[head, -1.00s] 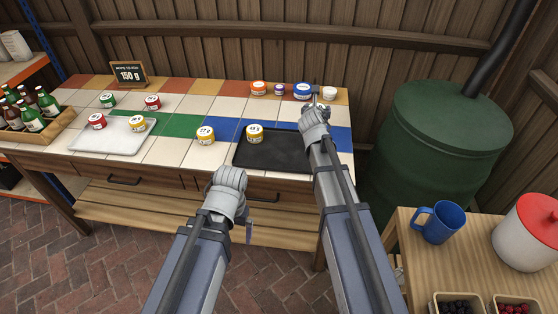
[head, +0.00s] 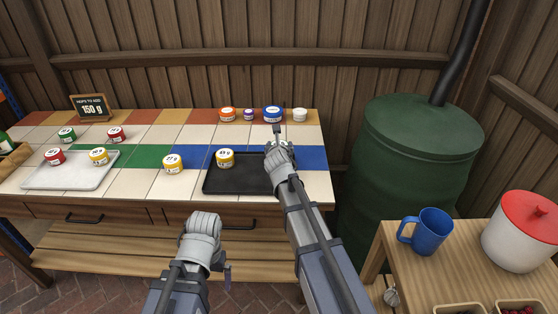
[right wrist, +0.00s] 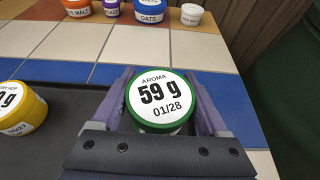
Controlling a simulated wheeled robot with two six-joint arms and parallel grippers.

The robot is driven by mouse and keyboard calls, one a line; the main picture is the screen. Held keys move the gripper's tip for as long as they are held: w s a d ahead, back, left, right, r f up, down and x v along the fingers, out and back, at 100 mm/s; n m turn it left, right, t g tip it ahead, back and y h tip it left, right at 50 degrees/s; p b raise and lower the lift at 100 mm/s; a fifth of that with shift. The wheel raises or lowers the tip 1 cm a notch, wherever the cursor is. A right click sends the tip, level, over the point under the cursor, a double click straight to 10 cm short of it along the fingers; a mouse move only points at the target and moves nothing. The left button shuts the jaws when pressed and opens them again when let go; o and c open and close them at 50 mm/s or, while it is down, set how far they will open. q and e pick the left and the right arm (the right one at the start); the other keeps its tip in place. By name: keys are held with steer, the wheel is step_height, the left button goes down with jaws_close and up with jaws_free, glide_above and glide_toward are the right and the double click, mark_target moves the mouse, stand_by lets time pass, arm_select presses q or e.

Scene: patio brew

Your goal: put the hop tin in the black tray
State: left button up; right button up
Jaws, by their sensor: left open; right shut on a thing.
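My right gripper (head: 278,134) is shut on a green-lidded tin (right wrist: 160,100) labelled AROMA 59 g 01/28. In the right wrist view the lid sits between the two purple fingers; in the head view the hand hides the tin. The held tin is at the right part of the black tray (head: 232,186); whether it touches the tray I cannot tell. A yellow-banded tin (head: 225,158) stands in the tray, left of my right gripper, and shows partly in the right wrist view (right wrist: 18,112). My left gripper (head: 204,224) is open and empty in front of the table.
Another yellow tin (head: 173,164) stands left of the black tray. A pale tray (head: 70,178) holds a red and a yellow tin. Several tubs, including a blue-lidded one (head: 273,115), line the back. A green barrel (head: 415,170) stands right of the table.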

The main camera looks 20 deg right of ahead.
steer(key=shift+f+b, duration=1.85)
steer(key=shift+f, duration=0.1)
steer(key=o, duration=1.1)
steer(key=shift+r, duration=0.3)
steer(key=p+v, duration=0.4)
steer(key=v, duration=0.8)
steer(key=shift+f+p, duration=0.1)
steer(key=shift+p, duration=0.25)
